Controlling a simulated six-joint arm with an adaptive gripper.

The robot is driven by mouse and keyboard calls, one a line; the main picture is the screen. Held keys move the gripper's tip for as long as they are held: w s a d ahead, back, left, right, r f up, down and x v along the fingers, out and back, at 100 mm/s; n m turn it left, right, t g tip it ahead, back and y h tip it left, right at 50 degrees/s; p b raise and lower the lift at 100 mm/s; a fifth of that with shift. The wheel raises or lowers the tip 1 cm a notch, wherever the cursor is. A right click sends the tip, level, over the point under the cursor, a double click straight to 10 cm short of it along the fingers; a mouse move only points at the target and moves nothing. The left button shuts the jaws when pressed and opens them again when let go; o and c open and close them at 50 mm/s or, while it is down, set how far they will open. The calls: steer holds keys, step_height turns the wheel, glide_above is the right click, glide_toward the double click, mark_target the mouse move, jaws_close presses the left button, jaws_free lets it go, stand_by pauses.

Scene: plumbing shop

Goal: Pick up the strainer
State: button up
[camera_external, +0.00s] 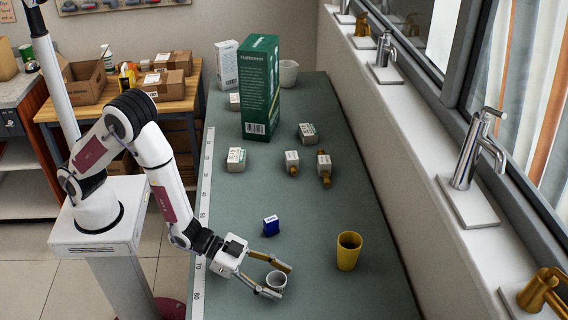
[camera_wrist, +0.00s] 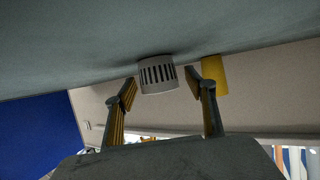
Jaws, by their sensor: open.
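The strainer (camera_external: 276,281) is a small light-grey cup standing on the green table near its front. In the wrist view the strainer (camera_wrist: 158,76) shows slotted sides, and the picture appears upside down, with the table at the top. My gripper (camera_external: 282,282) is low over the table with its fingers spread, one on each side of the strainer. In the wrist view my gripper's fingertips (camera_wrist: 160,80) are apart, with the strainer between or just beyond them. I cannot tell whether either finger touches it.
A yellow cup (camera_external: 348,252) stands right of the strainer. A small blue box (camera_external: 270,226) stands behind my gripper. Several small boxes and fittings, a tall green box (camera_external: 260,88), a white box (camera_external: 226,66) and a white cup (camera_external: 288,73) are farther back. The table's middle is mostly clear.

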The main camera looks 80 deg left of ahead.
stand_by(0.5)
steer(key=c, duration=0.9)
steer(key=shift+r, duration=0.1)
steer(key=shift+r, duration=4.9)
